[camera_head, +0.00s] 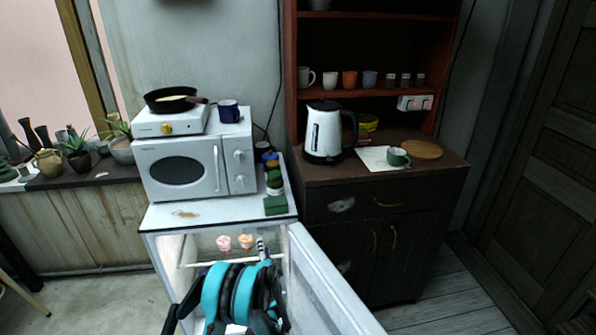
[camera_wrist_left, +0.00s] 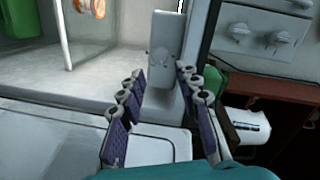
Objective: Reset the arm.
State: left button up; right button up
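My left arm, teal and black, rises from the bottom of the head view in front of the open white fridge (camera_head: 163,246). My left gripper (camera_head: 263,248) is at the fridge opening, beside the inner edge of the open door (camera_head: 332,285). In the left wrist view, the left gripper (camera_wrist_left: 160,72) has its two fingers spread with a gap between them. They hold nothing. A pale grey panel (camera_wrist_left: 167,45) shows beyond the fingertips; I cannot tell whether they touch it. My right gripper is not in view.
Two small pink-orange cups (camera_head: 224,242) (camera_head: 246,241) stand on the fridge shelf, left of my gripper. A microwave (camera_head: 180,170) stands on the fridge. A dark cabinet (camera_head: 345,207) with a white kettle (camera_head: 324,135) is right, behind the door. Floor at far right is clear.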

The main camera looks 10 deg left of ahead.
pick_arm(q)
jog(key=s+a+r+n+g, duration=0.25)
jog(key=s+r, duration=0.35)
jog(key=r, duration=0.3)
jog(key=s+a+r+n+g, duration=0.1)
jog(key=s+r+n+g, duration=0.1)
jog(key=s+r+n, duration=0.4)
jog(key=s+d+n+g+h, duration=0.1)
jog(key=s+d+g+h, duration=0.1)
jog(key=s, duration=1.2)
jog(key=s+d+n+g+h, duration=0.1)
jog(key=s+d, duration=0.4)
jog(key=s, duration=1)
jog(key=g+h, duration=0.1)
jog(key=h, duration=0.1)
jog(key=shift+r+h, duration=0.3)
